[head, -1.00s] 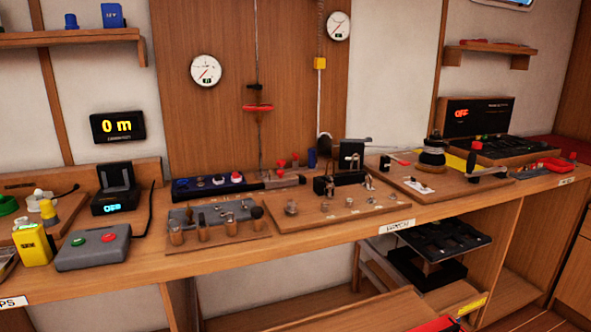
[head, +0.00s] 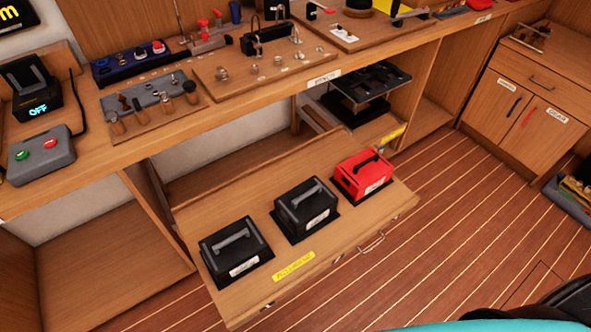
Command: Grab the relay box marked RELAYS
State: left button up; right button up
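Three handled boxes stand in a row on a pulled-out wooden drawer or shelf (head: 237,292) below the bench. The left box (head: 222,262) is black, the middle box (head: 293,218) is black, and the right box (head: 353,187) is red with a black handle. Each has a small white label on its front, but the lettering is too small to read, so I cannot tell which one is marked RELAYS. Neither of my grippers is in view.
The bench (head: 205,125) above carries a grey button box (head: 45,165), a tool board and a fittings board (head: 240,85). A dark tray (head: 372,80) sits under the bench. Floor right of the drawer (head: 440,240) is clear. A cabinet (head: 520,120) stands at the right.

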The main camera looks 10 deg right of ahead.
aim_at(304, 206)
jog(key=k+j+z, duration=0.15)
jog(key=z, duration=0.2)
jog(key=k+z, duration=0.15)
jog(key=z, duration=0.2)
jog(key=k+j+z, duration=0.1)
jog(key=z, duration=0.25)
jog(key=k, duration=0.05)
